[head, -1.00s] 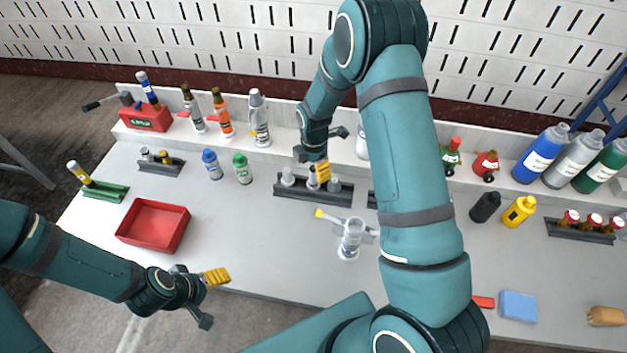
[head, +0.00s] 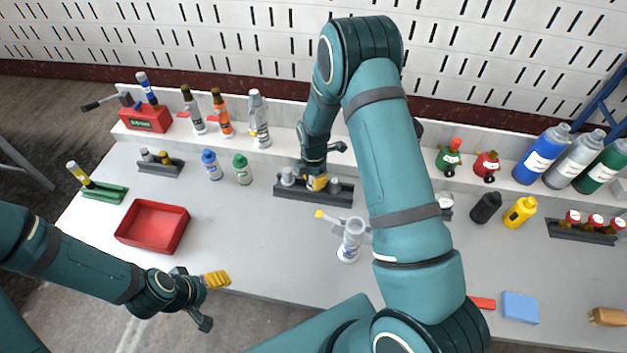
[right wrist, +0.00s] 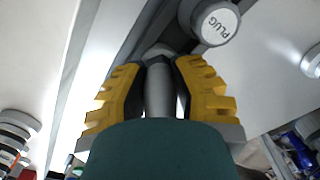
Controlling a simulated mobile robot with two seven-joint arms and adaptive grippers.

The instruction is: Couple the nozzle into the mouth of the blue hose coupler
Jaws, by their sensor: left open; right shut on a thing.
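My right gripper (head: 318,183) is at the dark rack (head: 285,194) in the middle of the table. In the right wrist view the yellow fingers of the right gripper (right wrist: 160,85) are shut on a grey cylindrical piece (right wrist: 158,92), which looks like the nozzle. Its lower end is at the rack, and I cannot tell whether it is seated there. A tilted cylinder with a blue band (head: 149,92), perhaps the blue hose coupler, stands in the red vise (head: 146,120) at the back left; its mouth is too small to make out. My left gripper (head: 209,300) is open and empty by the front edge.
A grey piece marked PLUG (right wrist: 216,22) is beside the held one. A red tray (head: 153,226), blue bottle (head: 211,164) and green bottle (head: 242,169) are to the left. The table's front middle-left is clear.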

